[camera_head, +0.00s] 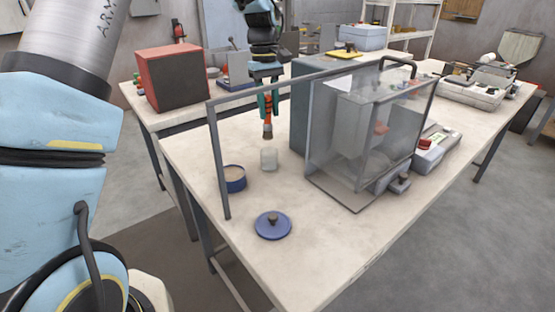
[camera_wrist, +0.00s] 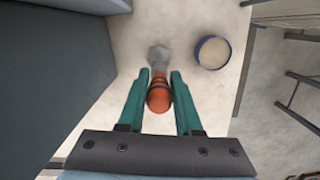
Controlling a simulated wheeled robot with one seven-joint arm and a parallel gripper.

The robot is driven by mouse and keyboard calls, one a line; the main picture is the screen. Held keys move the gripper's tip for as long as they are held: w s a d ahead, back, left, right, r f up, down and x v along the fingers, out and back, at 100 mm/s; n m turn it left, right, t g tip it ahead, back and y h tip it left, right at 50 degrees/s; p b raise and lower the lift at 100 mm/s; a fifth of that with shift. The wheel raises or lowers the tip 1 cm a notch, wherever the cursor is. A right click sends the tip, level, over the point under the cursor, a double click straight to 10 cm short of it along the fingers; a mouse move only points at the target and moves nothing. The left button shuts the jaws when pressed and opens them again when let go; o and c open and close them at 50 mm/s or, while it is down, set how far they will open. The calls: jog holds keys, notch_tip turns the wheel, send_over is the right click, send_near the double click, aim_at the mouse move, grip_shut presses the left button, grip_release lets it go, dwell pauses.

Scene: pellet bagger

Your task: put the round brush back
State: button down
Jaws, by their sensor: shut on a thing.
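My gripper (camera_head: 268,101) points down over the near part of the table, left of the clear-walled enclosure. In the wrist view the orange brush (camera_wrist: 158,94) lies between the two green fingers (camera_wrist: 157,82). The greyish small piece (camera_wrist: 158,56) shows just beyond its end; whether it is hollow I cannot tell.
A blue round tin (camera_head: 234,186) with beige contents stands left of the small piece, and a blue lid (camera_head: 272,226) lies in front. A grey metal frame (camera_head: 218,160) rises at the table's left edge. The clear enclosure (camera_head: 365,125) and a grey box (camera_head: 299,112) stand close on the right.

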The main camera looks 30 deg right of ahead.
aim_at(269, 130)
notch_tip(269, 130, down, 10)
jog(key=p, duration=0.3)
jog(key=shift+r, duration=0.2)
jog(key=c, duration=0.6)
grip_release()
